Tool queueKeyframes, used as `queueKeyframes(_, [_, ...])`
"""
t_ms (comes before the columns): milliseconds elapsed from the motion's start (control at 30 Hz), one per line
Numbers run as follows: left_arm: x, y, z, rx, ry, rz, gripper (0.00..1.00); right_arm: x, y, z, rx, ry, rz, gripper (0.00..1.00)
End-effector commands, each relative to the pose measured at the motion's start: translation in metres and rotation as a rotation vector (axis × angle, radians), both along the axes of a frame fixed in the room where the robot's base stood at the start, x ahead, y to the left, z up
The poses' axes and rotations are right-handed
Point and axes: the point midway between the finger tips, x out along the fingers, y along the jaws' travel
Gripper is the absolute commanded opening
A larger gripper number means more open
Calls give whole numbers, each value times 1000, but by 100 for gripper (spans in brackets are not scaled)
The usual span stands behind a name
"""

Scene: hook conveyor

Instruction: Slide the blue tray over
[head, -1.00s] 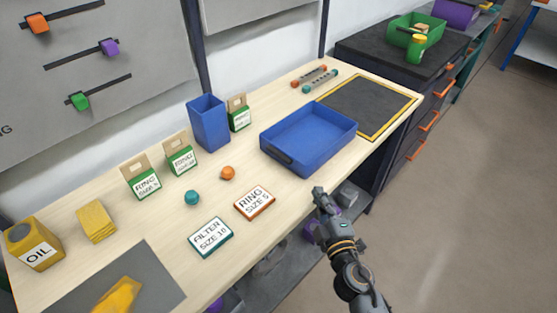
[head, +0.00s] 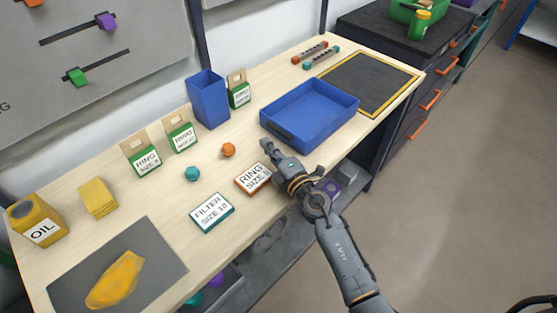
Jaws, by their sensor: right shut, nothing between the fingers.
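The blue tray (head: 318,128) is a shallow, empty open box on the light wooden bench, with its near-left wall facing my right gripper. A dark grey mat with a yellow border (head: 397,103) lies on the bench to the right of the tray, and the tray stands beside it. My right gripper (head: 266,144) is shut and empty, just left of the tray's near-left corner. Whether it touches the tray is hard to tell. My left gripper is not in view.
An orange ball (head: 228,150), a teal ball (head: 192,174) and a tall blue bin (head: 209,99) stand farther left. Two small racks (head: 321,57) lie behind the mat.

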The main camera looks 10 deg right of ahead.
Motion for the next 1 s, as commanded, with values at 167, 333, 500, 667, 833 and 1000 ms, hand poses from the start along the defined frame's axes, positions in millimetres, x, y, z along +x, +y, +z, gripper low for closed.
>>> queueKeyframes(167, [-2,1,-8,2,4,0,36,15,-25,-3,-4,0,-5,0])
queueKeyframes(333, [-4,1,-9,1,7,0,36,20,-31,-1,-3,0,-5,0])
queueKeyframes(500, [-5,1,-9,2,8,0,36,20,-32,-1,-3,1,-5,0])
queueKeyframes(667, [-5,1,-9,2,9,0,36,20,-33,-1,-3,1,-5,0])
queueKeyframes(833, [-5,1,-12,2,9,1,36,34,-50,-2,-7,0,-6,0])
queueKeyframes(1000, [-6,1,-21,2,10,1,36,65,-91,-3,-8,-1,-9,0])
